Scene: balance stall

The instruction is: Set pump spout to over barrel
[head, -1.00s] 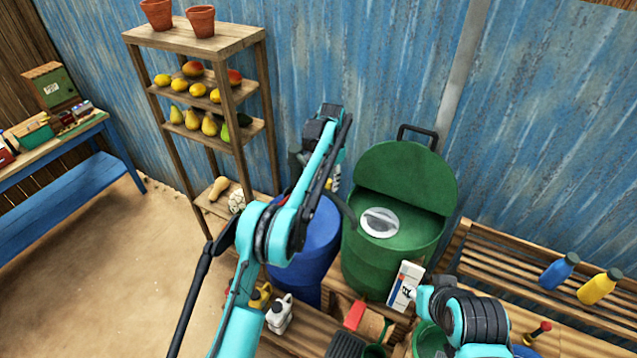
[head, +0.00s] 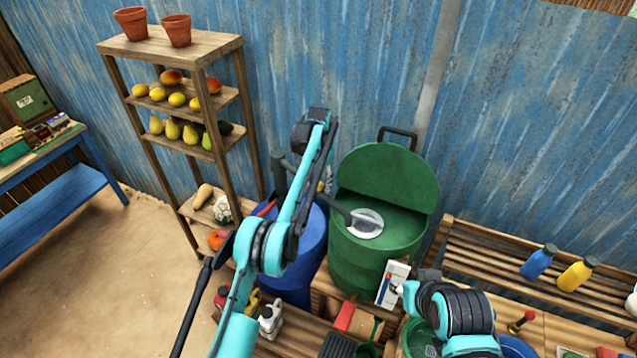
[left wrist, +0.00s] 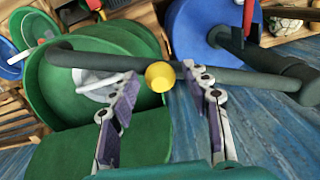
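The dark grey pump spout (head: 337,209) reaches from the pump post (head: 278,172) on the blue barrel (head: 308,245) to over the open green barrel (head: 365,262). In the left wrist view the spout (left wrist: 105,61) crosses the picture, its curved end over the green barrel (left wrist: 60,105). A yellow knob (left wrist: 160,75) shows at the spout. My left gripper (left wrist: 160,76) is open, a finger on either side of the knob with gaps visible. In the head view its fingers are mostly hidden behind my forearm. My right gripper's fingers are not clear near a white panel (head: 393,284).
A wooden shelf (head: 170,48) with fruit and pots stands at the left. A slatted bench (head: 480,255) with blue and yellow bottles is at the right. The blue metal wall (head: 510,110) is close behind. Small containers and tools crowd the front.

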